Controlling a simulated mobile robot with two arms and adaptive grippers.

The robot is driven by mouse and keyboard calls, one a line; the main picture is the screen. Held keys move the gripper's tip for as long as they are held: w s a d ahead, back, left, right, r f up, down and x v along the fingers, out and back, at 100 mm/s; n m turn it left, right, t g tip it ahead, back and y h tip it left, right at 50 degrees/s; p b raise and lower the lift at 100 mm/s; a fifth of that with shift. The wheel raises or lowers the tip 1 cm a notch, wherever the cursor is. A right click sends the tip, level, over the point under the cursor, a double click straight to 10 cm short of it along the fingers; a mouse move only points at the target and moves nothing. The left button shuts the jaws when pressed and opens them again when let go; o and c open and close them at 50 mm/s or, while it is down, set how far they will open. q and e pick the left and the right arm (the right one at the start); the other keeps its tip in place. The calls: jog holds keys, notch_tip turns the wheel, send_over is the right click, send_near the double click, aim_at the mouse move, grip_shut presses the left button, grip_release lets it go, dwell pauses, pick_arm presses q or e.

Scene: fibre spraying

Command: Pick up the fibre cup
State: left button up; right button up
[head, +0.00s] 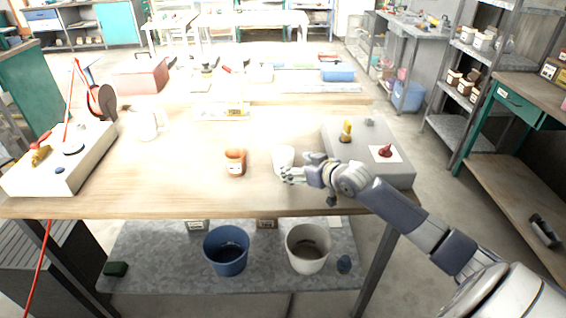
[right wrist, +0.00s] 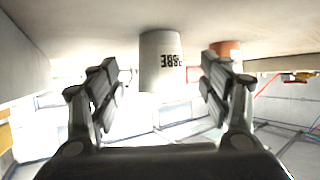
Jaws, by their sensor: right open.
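A white cup (head: 283,158) stands upright on the wooden table, near its front edge. My right gripper (head: 291,174) is open, just right of and in front of the cup. In the right wrist view the cup shows in the gap between the open fingers, which do not grip it. An orange-brown cup (head: 235,162) with a label stands to the left of the white cup. My left gripper is out of view.
A grey box (head: 340,172) with a red part on a white sheet stands right of the gripper. A white machine (head: 60,165) and a white jug (head: 146,125) are on the left. Blue (head: 226,251) and white (head: 307,249) buckets sit on the shelf below.

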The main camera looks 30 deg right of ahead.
aim_at(289, 165)
jog(key=shift+w+f, duration=0.2)
jog(key=shift+w, duration=0.25)
jog(key=shift+w+d+f, duration=0.1)
jog(key=shift+w, duration=0.05)
jog(key=shift+w+f+p, duration=0.2)
jog(key=shift+w+p, duration=0.2)
jog(key=shift+w, duration=0.55)
jog(key=shift+x, duration=1.15)
jog(key=shift+w+f, duration=0.2)
jog(key=shift+f, duration=0.05)
jog(key=shift+w+f, duration=0.1)
jog(key=shift+a, duration=0.2)
jog(key=shift+c, duration=0.5)
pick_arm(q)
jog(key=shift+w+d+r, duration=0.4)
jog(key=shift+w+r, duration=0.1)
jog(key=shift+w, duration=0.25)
pick_arm(e)
jog(key=c, duration=1.1)
